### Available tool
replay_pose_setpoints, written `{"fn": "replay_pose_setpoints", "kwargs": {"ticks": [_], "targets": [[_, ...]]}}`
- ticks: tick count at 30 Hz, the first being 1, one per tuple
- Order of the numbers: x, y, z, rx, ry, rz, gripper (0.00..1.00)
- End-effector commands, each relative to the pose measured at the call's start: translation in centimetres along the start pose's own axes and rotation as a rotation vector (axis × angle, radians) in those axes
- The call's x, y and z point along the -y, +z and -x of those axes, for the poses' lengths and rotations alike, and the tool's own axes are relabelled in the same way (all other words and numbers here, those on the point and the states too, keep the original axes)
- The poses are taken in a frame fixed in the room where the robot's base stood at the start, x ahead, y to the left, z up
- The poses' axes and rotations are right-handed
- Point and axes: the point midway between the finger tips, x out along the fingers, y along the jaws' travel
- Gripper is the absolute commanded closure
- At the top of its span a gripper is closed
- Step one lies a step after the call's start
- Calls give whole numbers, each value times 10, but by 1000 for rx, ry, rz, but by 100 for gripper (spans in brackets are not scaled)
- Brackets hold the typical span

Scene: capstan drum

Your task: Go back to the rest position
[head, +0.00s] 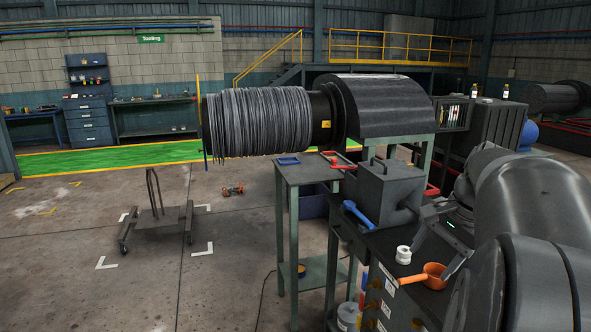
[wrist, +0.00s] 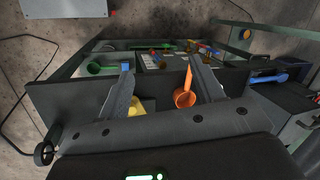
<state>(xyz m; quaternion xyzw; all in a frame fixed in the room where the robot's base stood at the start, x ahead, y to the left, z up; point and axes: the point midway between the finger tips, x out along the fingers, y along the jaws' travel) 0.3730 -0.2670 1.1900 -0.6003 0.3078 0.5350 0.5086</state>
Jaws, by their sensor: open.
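My gripper (head: 430,262) is at the right of the head view, over the dark workbench (head: 385,262). In the wrist view its two fingers (wrist: 163,76) are spread apart, and I see nothing held between them. An orange scoop (head: 434,275) lies on the bench close to one fingertip. It also shows in the wrist view (wrist: 186,98), in the gap between the fingers beside the right one. Whether a finger touches it I cannot tell. My arm fills the right side of the head view and hides part of the bench.
A blue-handled tool (head: 357,213) and a white spool-like piece (head: 403,255) are on the bench, with a grey box (head: 388,185) behind. The large cable-wound drum (head: 258,122) stands beyond. A wheeled cart (head: 157,225) stands on the open floor at left.

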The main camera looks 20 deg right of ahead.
Motion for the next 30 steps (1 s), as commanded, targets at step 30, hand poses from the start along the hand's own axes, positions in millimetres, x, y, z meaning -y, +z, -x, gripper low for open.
{"fn": "replay_pose_setpoints", "kwargs": {"ticks": [30], "targets": [[-17,272,-93,-324,-6,1280,39]]}}
